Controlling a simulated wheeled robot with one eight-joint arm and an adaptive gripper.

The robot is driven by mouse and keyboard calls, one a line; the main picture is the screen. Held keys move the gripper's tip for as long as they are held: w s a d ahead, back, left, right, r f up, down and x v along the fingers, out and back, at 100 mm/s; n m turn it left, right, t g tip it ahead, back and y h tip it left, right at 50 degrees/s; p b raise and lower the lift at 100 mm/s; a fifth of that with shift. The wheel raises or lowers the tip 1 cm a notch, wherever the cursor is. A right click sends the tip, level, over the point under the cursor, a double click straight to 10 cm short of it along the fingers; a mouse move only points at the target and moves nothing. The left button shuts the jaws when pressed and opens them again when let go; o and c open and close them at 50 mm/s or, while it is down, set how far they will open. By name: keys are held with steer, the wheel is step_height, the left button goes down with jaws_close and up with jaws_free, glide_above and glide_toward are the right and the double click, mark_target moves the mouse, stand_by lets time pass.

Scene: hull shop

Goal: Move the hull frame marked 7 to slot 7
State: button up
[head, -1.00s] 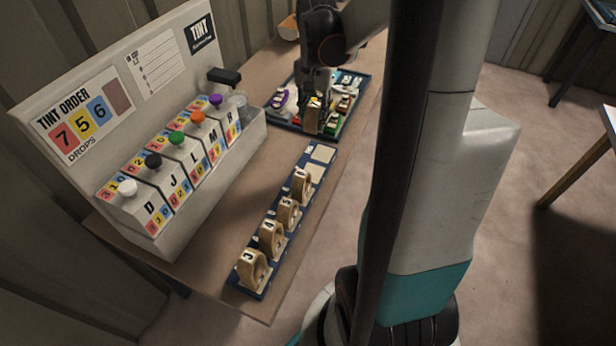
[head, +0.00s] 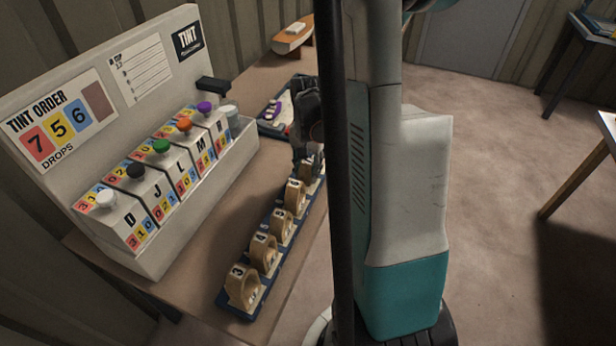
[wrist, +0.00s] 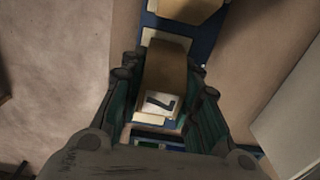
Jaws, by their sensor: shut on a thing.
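The hull frame marked 7 (wrist: 166,72) is a tan wooden piece with a white label reading 7. It sits between the fingers of my gripper (head: 306,158), which is shut on it. In the head view the frame is mostly hidden by the gripper, at the far end of a blue slotted rack (head: 226,301). In the wrist view the rack (wrist: 206,42) lies under and beyond the frame. I cannot tell whether the frame touches the rack. Several other tan frames stand upright in the rack, including ones marked 3 (head: 242,288) and 4 (head: 264,254).
A tint dispenser (head: 215,165) with coloured knobs stands along the table's left side. A dark tray (head: 268,128) with small coloured items is behind the rack, partly hidden. A wooden block (head: 293,38) lies at the back. My column hides the table's right side.

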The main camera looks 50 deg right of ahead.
mark_target(308, 161)
steer(key=shift+f+b, duration=0.3)
steer(key=shift+f, duration=0.95)
steer(key=shift+f, duration=0.15)
steer(key=o, duration=1.1)
step_height(308, 161, up, 12)
steer(key=p, duration=0.4)
